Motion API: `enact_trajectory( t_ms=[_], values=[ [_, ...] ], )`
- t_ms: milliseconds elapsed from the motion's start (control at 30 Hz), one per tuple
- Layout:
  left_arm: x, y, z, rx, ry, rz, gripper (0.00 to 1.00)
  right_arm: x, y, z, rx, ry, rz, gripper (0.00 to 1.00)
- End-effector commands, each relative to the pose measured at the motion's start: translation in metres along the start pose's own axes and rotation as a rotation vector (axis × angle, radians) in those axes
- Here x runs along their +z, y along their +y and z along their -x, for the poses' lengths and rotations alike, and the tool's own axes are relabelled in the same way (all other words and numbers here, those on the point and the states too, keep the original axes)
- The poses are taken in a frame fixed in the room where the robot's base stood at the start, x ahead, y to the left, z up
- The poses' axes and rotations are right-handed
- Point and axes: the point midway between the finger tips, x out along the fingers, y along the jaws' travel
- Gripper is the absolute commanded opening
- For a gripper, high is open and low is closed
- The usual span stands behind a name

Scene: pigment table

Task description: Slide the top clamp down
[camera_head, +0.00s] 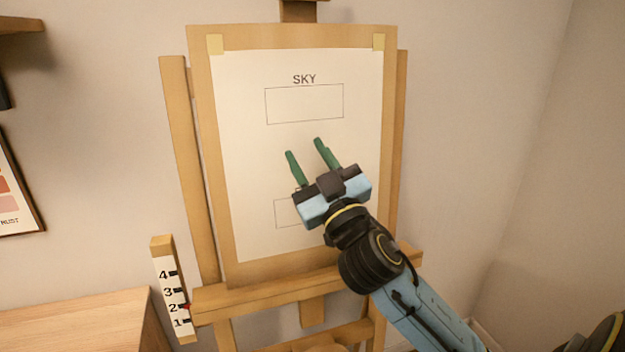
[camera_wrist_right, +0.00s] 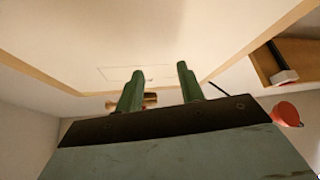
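The top clamp (camera_head: 298,11) is a brown block at the top of the easel, cut off by the upper picture edge. It sits just above the wooden board (camera_head: 235,37), which carries a white sheet (camera_head: 240,150) marked SKY. My right gripper (camera_head: 305,148) is in front of the sheet, below the SKY box and well below the clamp. Its two green fingers are apart with nothing between them. The fingers also show in the right wrist view (camera_wrist_right: 160,80), with a drawn box beyond them. The gripper hides part of a lower box. My left gripper is not in view.
The easel ledge (camera_head: 250,293) runs below the board. A numbered post (camera_head: 175,290) stands at its left, beside a wooden table top (camera_head: 80,320). A shelf (camera_head: 20,25) is at upper left. The space around the clamp looks free.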

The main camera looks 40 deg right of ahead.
Motion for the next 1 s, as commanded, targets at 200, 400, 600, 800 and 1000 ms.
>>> enact_trajectory(
  t_ms=[200,400,600,800,1000],
  values=[
    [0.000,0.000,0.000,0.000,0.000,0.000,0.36,0.026,-0.005,0.014,0.013,-0.114,-0.020,0.38],
    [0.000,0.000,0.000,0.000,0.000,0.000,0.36,0.035,-0.007,0.020,0.016,-0.154,-0.025,0.38],
    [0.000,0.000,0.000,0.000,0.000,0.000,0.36,0.036,-0.007,0.020,0.016,-0.156,-0.025,0.38],
    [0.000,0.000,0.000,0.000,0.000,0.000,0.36,0.035,-0.007,0.020,0.016,-0.155,-0.025,0.38],
    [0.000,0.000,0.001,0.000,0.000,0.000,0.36,0.025,-0.007,0.012,0.009,-0.112,-0.022,0.38]
  ],
)
